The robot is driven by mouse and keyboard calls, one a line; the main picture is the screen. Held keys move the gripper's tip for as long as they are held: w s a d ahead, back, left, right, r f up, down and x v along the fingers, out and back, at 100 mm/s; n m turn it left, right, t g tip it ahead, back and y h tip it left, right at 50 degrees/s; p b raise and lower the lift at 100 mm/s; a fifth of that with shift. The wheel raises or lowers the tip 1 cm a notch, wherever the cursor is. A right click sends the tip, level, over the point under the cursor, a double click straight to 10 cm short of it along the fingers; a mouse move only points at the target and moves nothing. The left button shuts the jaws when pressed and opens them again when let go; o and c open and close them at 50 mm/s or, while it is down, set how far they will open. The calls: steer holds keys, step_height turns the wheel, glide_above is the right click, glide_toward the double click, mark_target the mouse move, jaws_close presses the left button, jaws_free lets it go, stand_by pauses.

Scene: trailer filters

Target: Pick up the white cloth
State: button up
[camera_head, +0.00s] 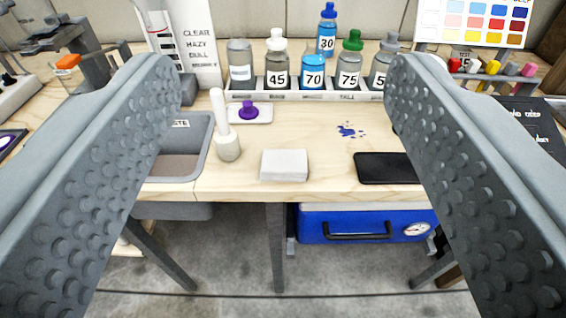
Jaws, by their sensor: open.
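The white cloth (284,165) is a small folded rectangular pad lying flat on the light wooden bench (245,185), close to its front edge. My gripper (283,150) is open, its two grey studded fingers spread wide at the left and right of the view. The cloth lies in the gap between the fingers as seen here, farther out, and neither finger touches it. Nothing is held. The cloth is fully visible.
A white pestle in a small cup (227,140) stands just left of the cloth. A black phone-like slab (386,168) lies to its right, with a blue spill (348,131) behind. A rack (300,94) of several bottles stands farther back. A grey waste bin (176,155) is at left.

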steer(key=o, duration=0.6)
steer(key=shift+w, duration=0.15)
steer(key=shift+o, duration=1.1)
steer(key=w+f+g, duration=0.3)
steer(key=w+g, duration=0.4)
steer(key=w, duration=0.5)
steer(key=shift+w+f, duration=0.3)
steer(key=g, duration=1)
glide_above(283, 160)
step_height(283, 160, down, 7)
step_height(283, 160, down, 12)
steer(key=shift+w+d+r, duration=0.1)
steer(key=shift+w+d, duration=0.05)
steer(key=shift+f, duration=2.85)
